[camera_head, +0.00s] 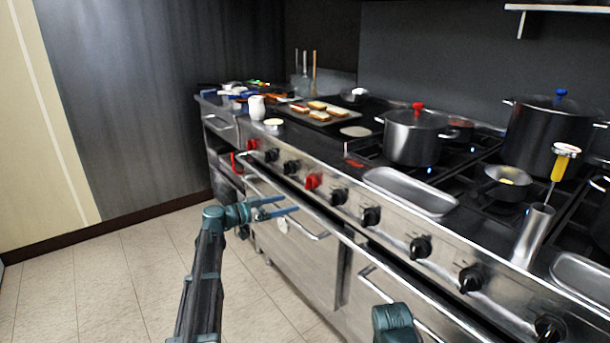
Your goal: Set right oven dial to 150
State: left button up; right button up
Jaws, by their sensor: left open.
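The stove's front panel carries a row of dials. Two are red: one at the far left end (252,144) and one further right (313,181), which is the right one of the red pair. The other dials are black. The markings and the setting of the right red dial are too small to read. My left gripper (290,204) is open and empty, in front of the oven door, below and left of the right red dial in the picture and apart from it. My right gripper is out of sight; a teal piece at the bottom edge looks like my right arm.
The oven door handle (300,225) and a long front rail lie near my left gripper. A red-knobbed pot (415,138), a steel tray (411,192) and a tray of toast (318,117) stand on the stove. The tiled floor at left is free.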

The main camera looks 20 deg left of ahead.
pick_arm(q)
jog(key=t, duration=0.2)
send_near(309, 183)
jog(key=r+x, duration=0.1)
jog(key=x, duration=0.8)
jog(key=shift+a, duration=0.3)
jog(key=shift+w, duration=0.15)
jog(key=shift+c, duration=0.3)
jog(key=c, duration=1.3)
